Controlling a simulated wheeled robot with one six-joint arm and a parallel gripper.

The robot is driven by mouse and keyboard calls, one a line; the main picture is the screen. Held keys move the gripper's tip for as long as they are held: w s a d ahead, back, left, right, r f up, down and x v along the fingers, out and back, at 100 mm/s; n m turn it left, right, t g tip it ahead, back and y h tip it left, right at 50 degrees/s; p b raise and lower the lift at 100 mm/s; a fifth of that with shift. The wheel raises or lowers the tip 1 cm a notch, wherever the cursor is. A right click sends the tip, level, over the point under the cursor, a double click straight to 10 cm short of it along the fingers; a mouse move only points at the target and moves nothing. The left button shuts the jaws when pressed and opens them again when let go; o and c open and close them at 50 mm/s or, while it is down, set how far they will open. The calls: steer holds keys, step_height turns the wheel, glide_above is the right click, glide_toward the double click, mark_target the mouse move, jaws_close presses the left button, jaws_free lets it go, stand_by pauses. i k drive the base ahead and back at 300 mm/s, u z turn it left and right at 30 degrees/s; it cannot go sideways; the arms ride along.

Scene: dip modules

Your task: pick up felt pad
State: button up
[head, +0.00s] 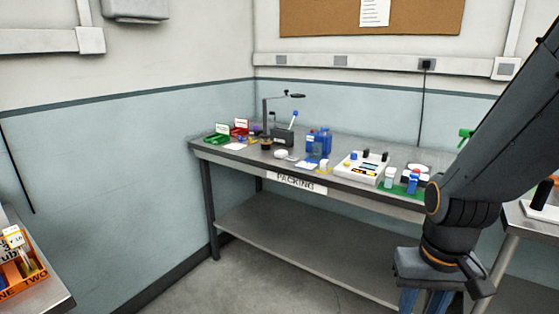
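I cannot pick out the felt pad for sure; the items on the packing table are small and part of the table is hidden behind my arm. My gripper (426,301) points down at the lower right, in front of the table. Its blue fingers run off the bottom edge, so their tips are out of view. The grey packing table (270,167) stands along the wall and carries many small items.
On the table are a green bin (216,138), a red bin (240,127), blue bottles (319,142), a white module (361,168) and a green mat (401,187). An orange rack (22,283) sits at lower left. The lower shelf (290,235) looks empty.

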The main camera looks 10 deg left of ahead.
mark_target(281, 154)
steer(key=z, duration=0.6)
steer(key=k, duration=0.15)
steer(key=u, duration=1.7)
steer(key=i, duration=1.3)
steer(key=z, duration=0.6)
steer(key=i, duration=0.65)
steer(key=z, duration=0.65)
